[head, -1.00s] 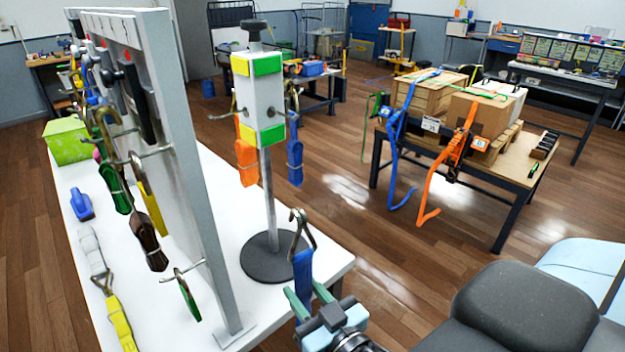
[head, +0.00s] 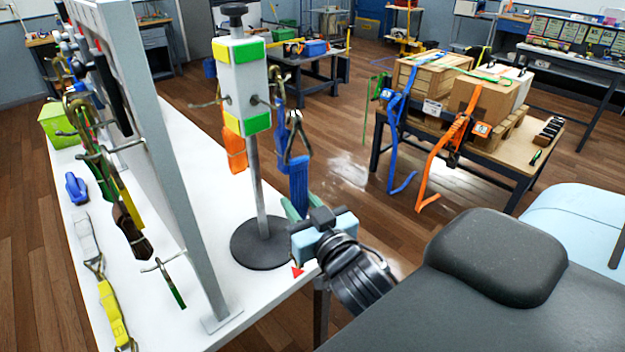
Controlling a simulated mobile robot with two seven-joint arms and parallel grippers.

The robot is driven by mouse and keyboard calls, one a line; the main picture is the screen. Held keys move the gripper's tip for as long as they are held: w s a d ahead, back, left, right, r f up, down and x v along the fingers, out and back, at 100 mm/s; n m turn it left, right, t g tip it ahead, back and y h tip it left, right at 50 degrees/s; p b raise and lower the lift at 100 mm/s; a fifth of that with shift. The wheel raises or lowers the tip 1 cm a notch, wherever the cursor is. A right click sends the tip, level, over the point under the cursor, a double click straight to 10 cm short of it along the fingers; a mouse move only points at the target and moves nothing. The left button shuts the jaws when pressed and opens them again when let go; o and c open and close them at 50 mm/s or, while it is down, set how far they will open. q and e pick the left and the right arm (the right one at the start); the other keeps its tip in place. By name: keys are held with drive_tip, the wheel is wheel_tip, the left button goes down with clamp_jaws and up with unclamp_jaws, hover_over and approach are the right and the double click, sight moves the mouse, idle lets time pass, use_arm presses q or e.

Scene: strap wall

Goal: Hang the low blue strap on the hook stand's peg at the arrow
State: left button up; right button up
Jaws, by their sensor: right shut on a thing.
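The hook stand (head: 244,85) stands on the white table, with green and yellow patches on its block and thin metal pegs. My right gripper (head: 300,214) is shut on a blue strap (head: 299,184), held upright with its metal hook (head: 297,143) on top. The hook is right of the stand's post and below the block, apart from the front peg (head: 264,102). Another blue strap (head: 282,122) hangs at the stand's right side, partly behind the held hook. A small red arrow tip (head: 297,272) shows below my gripper, at the table edge. My left gripper is not in view.
An orange strap (head: 234,150) hangs at the stand's left. A grey upright panel (head: 160,150) with several hanging straps stands left of it. A yellow strap (head: 112,315) and blue object (head: 77,188) lie on the white table (head: 190,125). Boxes stand on a table behind.

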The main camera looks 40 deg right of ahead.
sight(308, 185)
drive_tip(key=shift+h, duration=0.3)
drive_tip(key=r, duration=0.1)
drive_tip(key=d+r, duration=0.1)
drive_tip(key=r, duration=0.1)
drive_tip(key=d+r, duration=0.1)
drive_tip(key=shift+w+r, duration=0.15)
drive_tip(key=shift+w, duration=0.1)
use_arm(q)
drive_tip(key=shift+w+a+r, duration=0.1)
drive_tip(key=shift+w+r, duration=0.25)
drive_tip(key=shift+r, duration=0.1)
use_arm(e)
drive_tip(key=shift+w, duration=0.6)
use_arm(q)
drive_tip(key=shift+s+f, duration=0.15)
use_arm(e)
drive_tip(key=w+f, duration=0.2)
drive_tip(key=w, duration=0.6)
drive_tip(key=shift+w+a, duration=0.3)
drive_tip(key=shift+a, duration=0.1)
drive_tip(key=shift+f, duration=0.15)
